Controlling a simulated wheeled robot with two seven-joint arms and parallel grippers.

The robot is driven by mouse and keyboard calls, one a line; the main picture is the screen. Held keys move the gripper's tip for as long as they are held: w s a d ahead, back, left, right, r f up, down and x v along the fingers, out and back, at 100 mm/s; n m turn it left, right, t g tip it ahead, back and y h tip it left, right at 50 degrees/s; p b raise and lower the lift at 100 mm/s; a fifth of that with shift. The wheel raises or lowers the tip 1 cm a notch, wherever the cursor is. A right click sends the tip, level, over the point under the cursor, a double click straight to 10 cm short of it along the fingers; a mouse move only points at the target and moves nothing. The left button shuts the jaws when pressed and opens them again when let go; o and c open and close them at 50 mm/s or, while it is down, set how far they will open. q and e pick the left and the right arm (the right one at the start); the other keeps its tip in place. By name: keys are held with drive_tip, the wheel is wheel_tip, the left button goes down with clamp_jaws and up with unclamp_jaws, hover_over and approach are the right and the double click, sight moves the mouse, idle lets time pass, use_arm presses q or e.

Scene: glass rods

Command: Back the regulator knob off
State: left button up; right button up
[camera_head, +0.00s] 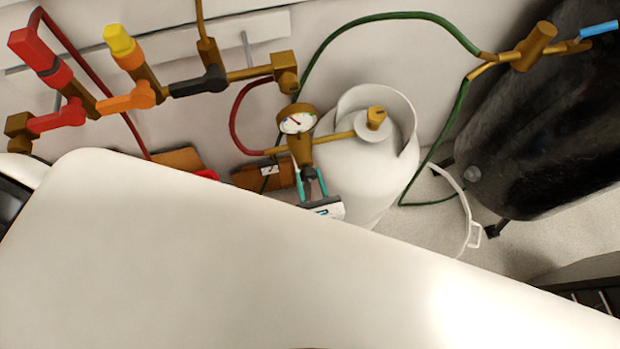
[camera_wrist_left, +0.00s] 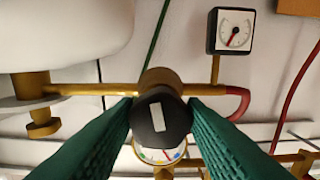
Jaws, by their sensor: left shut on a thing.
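The regulator (camera_head: 301,151) is a brass body on a brass pipe, with a round white gauge (camera_head: 297,123) on top. Its black knob (camera_head: 308,174) faces my left gripper (camera_head: 312,190). In the left wrist view the knob (camera_wrist_left: 161,118) is a dark disc with a white bar mark, tilted slightly off vertical. The green fingers of my left gripper (camera_wrist_left: 161,120) are shut on it, one on each side. The regulator gauge (camera_wrist_left: 160,155) shows partly behind the knob. My right gripper is not in view.
A white gas cylinder (camera_head: 350,196) stands behind the regulator. Red (camera_head: 38,48) and yellow (camera_head: 119,40) valve handles are at the left. A green hose (camera_head: 400,14) leads to brass fittings near a dark tank (camera_head: 550,120). A square gauge (camera_wrist_left: 231,31) hangs nearby.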

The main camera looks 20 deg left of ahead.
use_arm(q)
drive_tip(key=shift+n, duration=0.3)
drive_tip(key=n+b, duration=0.2)
drive_tip(key=n, duration=0.2)
drive_tip(key=shift+f+n, duration=0.1)
drive_tip(key=shift+n, duration=0.2)
drive_tip(key=shift+n+b, duration=0.35)
drive_tip(key=shift+n, duration=0.45)
drive_tip(key=shift+d, duration=0.1)
drive_tip(key=o, duration=1)
drive_tip(key=b+v, duration=0.1)
drive_tip(key=v, duration=1.1)
drive_tip(key=shift+b, duration=0.35)
